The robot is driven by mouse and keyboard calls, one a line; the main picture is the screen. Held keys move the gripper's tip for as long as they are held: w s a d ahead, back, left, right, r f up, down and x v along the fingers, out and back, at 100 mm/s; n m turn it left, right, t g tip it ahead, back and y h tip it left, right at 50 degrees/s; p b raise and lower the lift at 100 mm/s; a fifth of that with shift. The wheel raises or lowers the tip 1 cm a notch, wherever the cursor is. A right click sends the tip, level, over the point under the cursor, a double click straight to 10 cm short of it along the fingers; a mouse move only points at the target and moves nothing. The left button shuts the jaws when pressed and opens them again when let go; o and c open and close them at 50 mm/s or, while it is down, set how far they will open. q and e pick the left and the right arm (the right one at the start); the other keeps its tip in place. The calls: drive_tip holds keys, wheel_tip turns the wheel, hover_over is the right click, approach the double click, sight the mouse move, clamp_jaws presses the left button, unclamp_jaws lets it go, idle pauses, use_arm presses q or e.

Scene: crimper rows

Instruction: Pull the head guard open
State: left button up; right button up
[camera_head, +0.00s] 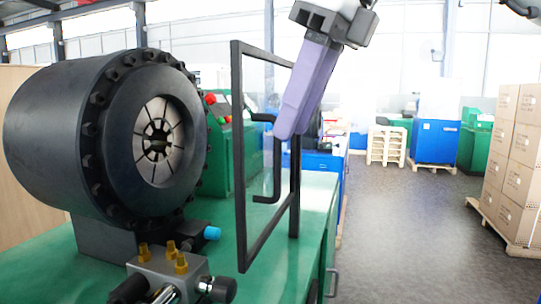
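The crimper head (115,140) is a large dark drum with a bolted ring and a round opening of steel jaws, at the left. The head guard (237,170) is a black upright frame around a clear panel, standing to the right of the head's face. Its black C-shaped handle (277,175) sits on the panel's right side. My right gripper (287,134) comes down from the top with long purple fingers. Its tips overlap the upper part of the handle; whether they grip it or only pass in front cannot be told. My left gripper is not in view.
The guard stands over a green machine bench (300,255). Brass fittings (172,256) and a blue-capped part (212,233) sit below the head. Stacked cartons (515,150) on a pallet stand at the right. The grey floor (410,230) between is clear.

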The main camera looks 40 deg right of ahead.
sight(277, 192)
drive_tip(key=x, duration=0.7)
drive_tip(key=shift+w+f, duration=0.1)
drive_tip(key=shift+w, duration=0.15)
clamp_jaws()
